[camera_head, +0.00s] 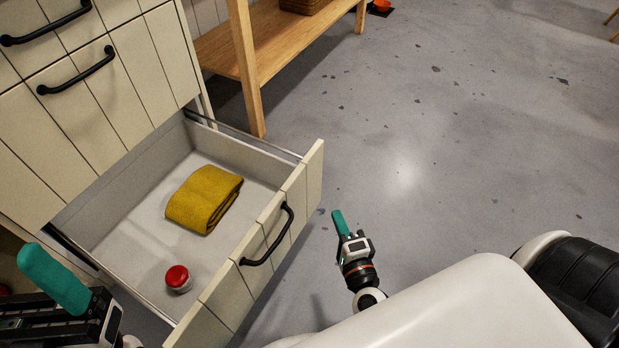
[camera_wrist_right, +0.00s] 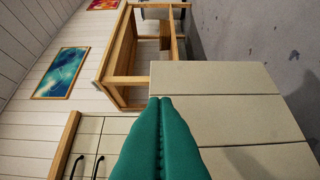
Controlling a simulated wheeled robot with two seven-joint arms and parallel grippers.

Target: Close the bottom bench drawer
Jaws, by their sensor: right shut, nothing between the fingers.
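The bottom bench drawer (camera_head: 125,268) is pulled far out of the cream bench (camera_head: 130,75). Its cream plank front has a black bar handle (camera_head: 268,240). Inside lie a folded mustard cloth (camera_head: 204,198) and a small jar with a red lid (camera_head: 178,277). My right gripper (camera_head: 339,222) is shut and empty, to the right of the drawer front and apart from the handle in the head view. In the right wrist view its teal fingers (camera_wrist_right: 160,140) are together, with the drawer front (camera_wrist_right: 225,95) behind them. My left gripper (camera_head: 52,278) is at the lower left, beside the drawer; its finger gap is not clear.
Closed upper drawers with black handles (camera_head: 76,70) are above the open one. A wooden shelf table (camera_head: 249,70) stands just behind the drawer. Grey floor (camera_head: 450,150) is open to the right. Framed pictures (camera_wrist_right: 62,73) hang on the wall.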

